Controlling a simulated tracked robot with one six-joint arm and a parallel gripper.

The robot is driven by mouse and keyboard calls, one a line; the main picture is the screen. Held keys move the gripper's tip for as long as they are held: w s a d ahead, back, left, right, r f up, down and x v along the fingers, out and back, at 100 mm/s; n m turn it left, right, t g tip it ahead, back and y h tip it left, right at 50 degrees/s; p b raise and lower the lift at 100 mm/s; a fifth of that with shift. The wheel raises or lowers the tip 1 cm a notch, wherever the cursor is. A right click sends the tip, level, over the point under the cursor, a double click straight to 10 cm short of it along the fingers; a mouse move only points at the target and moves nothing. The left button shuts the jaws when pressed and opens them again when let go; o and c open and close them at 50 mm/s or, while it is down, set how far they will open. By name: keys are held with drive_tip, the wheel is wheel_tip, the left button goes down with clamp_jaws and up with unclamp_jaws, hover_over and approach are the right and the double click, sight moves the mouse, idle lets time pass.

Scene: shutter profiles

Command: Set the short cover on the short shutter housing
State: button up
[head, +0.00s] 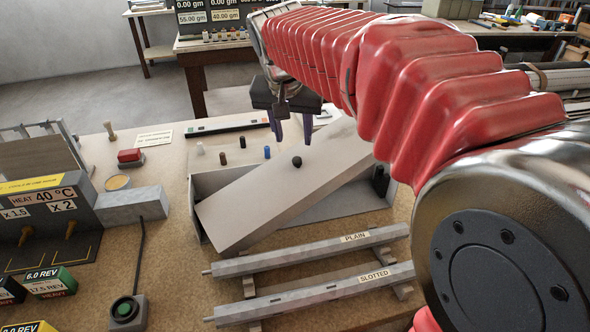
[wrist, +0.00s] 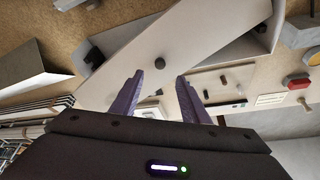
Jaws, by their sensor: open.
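A long pale grey cover (head: 270,190) with a black knob (head: 297,162) lies askew over an open grey housing (head: 345,207). Its near-left end juts over the housing's front wall, and its far end reaches toward the back right. The housing's interior shows on either side of the cover. The cover also shows in the wrist view (wrist: 125,60), with the knob (wrist: 160,64) near the line between my fingers. My gripper (head: 293,143) is open and empty, with its purple fingers pointing down above the cover near the knob. Whether they touch anything cannot be told.
Two rails, marked plain (head: 310,252) and slotted (head: 315,299), lie in front of the housing. Small pegs (head: 223,158) and a dark bar (head: 235,128) lie behind it. A heater box (head: 45,215) and green button (head: 125,310) are at left. My arm hides the right side.

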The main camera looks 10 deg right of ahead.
hover_over(297, 161)
drive_tip(key=s+a, duration=0.1)
drive_tip(key=s, duration=0.1)
drive_tip(key=shift+s+a+f, duration=0.1)
drive_tip(key=shift+f, duration=2.35)
drive_tip(key=shift+x, duration=2.65)
drive_tip(key=shift+c, duration=0.2)
clamp_jaws()
drive_tip(key=shift+r, duration=0.1)
